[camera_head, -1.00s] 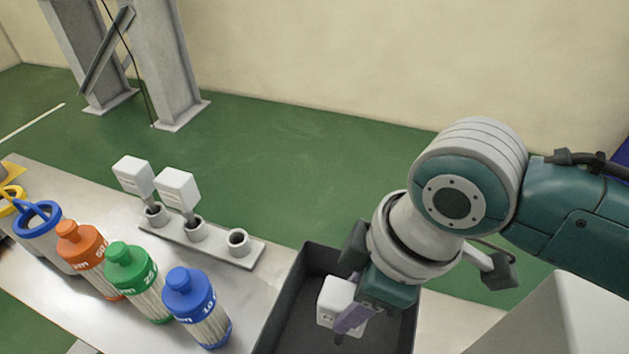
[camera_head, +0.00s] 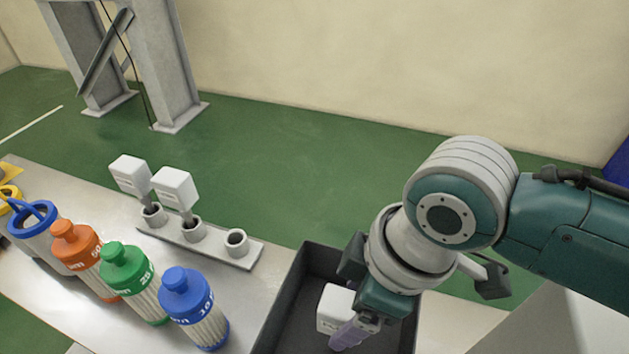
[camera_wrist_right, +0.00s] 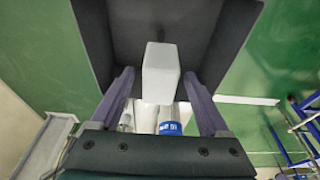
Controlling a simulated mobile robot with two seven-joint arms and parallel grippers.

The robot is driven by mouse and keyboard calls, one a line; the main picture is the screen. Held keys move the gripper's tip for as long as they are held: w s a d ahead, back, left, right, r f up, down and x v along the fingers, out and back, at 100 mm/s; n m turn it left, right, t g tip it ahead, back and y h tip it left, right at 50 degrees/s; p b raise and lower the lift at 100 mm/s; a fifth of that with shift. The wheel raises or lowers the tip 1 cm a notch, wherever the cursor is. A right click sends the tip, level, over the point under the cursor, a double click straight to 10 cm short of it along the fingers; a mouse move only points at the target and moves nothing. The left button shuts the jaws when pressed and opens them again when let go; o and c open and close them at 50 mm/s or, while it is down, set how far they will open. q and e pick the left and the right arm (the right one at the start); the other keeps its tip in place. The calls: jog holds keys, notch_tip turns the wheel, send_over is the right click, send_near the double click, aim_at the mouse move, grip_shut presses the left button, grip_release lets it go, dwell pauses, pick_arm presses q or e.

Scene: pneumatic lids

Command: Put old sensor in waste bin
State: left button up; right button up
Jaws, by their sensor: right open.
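The old sensor, a white box (camera_head: 334,310), is at the dark grey waste bin (camera_head: 284,290), inside its outline in the head view. In the right wrist view the white box (camera_wrist_right: 161,75) is between the two purple fingers, with a gap on each side. My right gripper (camera_head: 350,335) is open, low over the bin; its fingers partly hide the box in the head view. I cannot tell whether the box rests on the bin floor. The bin's dark wall also shows in the right wrist view (camera_wrist_right: 232,45). My left gripper is not in view.
A metal bench (camera_head: 90,215) carries a sensor strip (camera_head: 211,247) with two white sensors (camera_head: 130,175) (camera_head: 176,188) standing in sockets and one empty socket (camera_head: 237,241). Orange (camera_head: 82,258), green (camera_head: 132,280) and blue (camera_head: 191,305) capped bottles stand left of the bin.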

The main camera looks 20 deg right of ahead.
jog(key=p+v, duration=0.5)
jog(key=v, duration=0.7)
jog(key=shift+r, duration=0.2)
dwell(0.5)
jog(key=shift+a, duration=0.1)
dwell(0.4)
